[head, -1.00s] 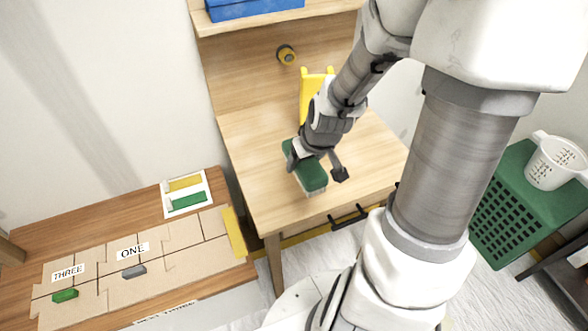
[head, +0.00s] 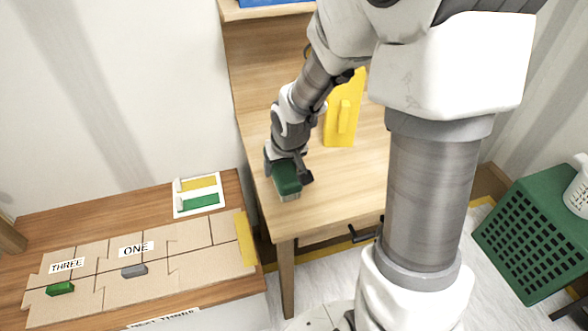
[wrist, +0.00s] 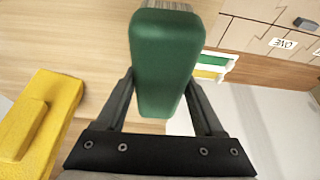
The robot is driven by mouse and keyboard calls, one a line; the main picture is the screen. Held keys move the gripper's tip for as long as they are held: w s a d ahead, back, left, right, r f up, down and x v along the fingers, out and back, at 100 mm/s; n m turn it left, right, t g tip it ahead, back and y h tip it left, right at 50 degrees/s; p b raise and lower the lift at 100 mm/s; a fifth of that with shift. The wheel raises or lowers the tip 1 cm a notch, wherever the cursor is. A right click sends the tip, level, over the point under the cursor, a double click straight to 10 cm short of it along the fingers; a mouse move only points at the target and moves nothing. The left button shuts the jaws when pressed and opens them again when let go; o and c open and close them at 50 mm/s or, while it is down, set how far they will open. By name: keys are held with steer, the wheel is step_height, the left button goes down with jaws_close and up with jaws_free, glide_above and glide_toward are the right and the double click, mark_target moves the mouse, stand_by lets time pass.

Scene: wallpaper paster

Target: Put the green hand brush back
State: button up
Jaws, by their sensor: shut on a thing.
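The green hand brush (head: 287,181) has a green back and pale bristles underneath. My gripper (head: 289,172) is shut on it over the left front part of the wooden desk. In the wrist view the brush (wrist: 166,62) sits between the two dark fingers of my gripper (wrist: 158,100), its bristles at the top of the picture. I cannot tell from the head view how far it is above the desk. On the lower table at left lies a small white-framed holder (head: 198,195) with a yellow strip and a green strip; it also shows in the wrist view (wrist: 215,66).
A yellow thing with a raised handle (head: 343,110) stands on the desk (head: 335,185). On the low table are cardboard pieces (head: 190,240) with labels "ONE" and "THREE", a grey block (head: 134,271) and a green block (head: 60,288). A green crate (head: 535,235) stands at right.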

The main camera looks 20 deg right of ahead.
steer(key=shift+s+d+f+b, duration=0.1)
steer(key=shift+f+b, duration=0.2)
steer(key=shift+f, duration=1.1)
steer(key=shift+f, duration=0.2)
steer(key=o, duration=1.4)
steer(key=shift+r, duration=0.1)
